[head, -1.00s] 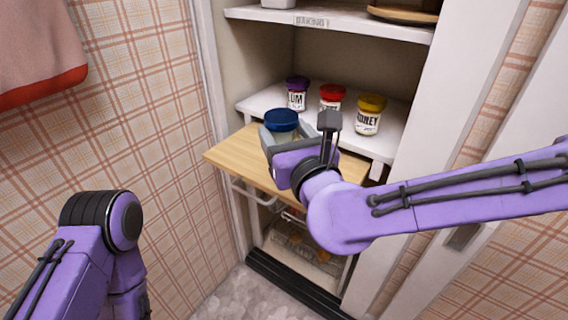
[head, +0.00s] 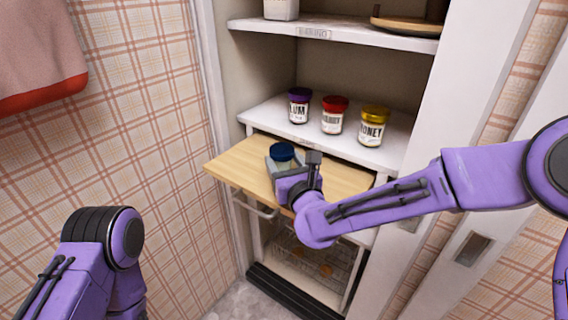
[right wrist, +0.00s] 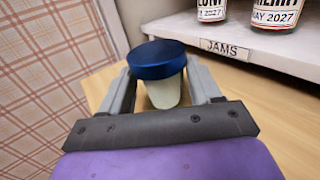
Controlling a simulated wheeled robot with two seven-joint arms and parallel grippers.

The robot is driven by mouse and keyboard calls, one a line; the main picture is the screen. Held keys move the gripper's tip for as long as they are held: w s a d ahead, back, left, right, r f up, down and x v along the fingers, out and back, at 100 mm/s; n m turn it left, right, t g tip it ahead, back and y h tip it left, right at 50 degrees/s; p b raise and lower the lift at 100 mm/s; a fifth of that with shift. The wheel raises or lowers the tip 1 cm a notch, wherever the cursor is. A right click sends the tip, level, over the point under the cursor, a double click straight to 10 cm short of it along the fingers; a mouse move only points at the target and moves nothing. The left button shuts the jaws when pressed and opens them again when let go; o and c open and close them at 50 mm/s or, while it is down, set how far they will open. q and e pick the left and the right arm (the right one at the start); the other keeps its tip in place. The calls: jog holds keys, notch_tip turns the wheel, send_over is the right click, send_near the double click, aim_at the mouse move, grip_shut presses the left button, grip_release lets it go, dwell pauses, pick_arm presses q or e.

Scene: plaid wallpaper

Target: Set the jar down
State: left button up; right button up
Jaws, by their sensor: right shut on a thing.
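The jar (head: 282,154) has a blue lid and a pale body. It is upright between the fingers of my right gripper (head: 291,168), which is shut on it, over the pull-out wooden board (head: 235,163). In the right wrist view the jar (right wrist: 158,74) stands between the two grey fingers of the right gripper (right wrist: 160,90). The jar's base is partly hidden, so I cannot tell whether it touches the board. Of my left arm only a link shows at the lower left; its gripper is out of view.
On the white shelf (head: 270,112) behind the board stand a purple-lidded jar (head: 299,106), a red-lidded jar (head: 333,116) and a yellow-lidded jar (head: 373,127). The shelf edge carries a JAMS label (right wrist: 227,48). A wire basket (head: 310,262) is below. The board's left part is clear.

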jog(key=shift+s+f+b, duration=0.2)
jog(key=shift+f+b, duration=0.4)
jog(key=shift+b, duration=0.05)
jog(key=o, duration=1.2)
jog(key=shift+s+f, duration=0.1)
jog(key=shift+f, duration=0.1)
jog(key=shift+r+p, duration=0.25)
jog(key=shift+p, duration=0.05)
jog(key=shift+r+p, duration=0.65)
jog(key=shift+p, duration=0.05)
jog(key=shift+s+d+f+b, duration=0.3)
jog(key=shift+s+f+b, duration=0.25)
jog(key=shift+s, duration=0.2)
jog(key=v, duration=0.6)
jog(key=r+v, duration=0.1)
jog(key=v, duration=0.3)
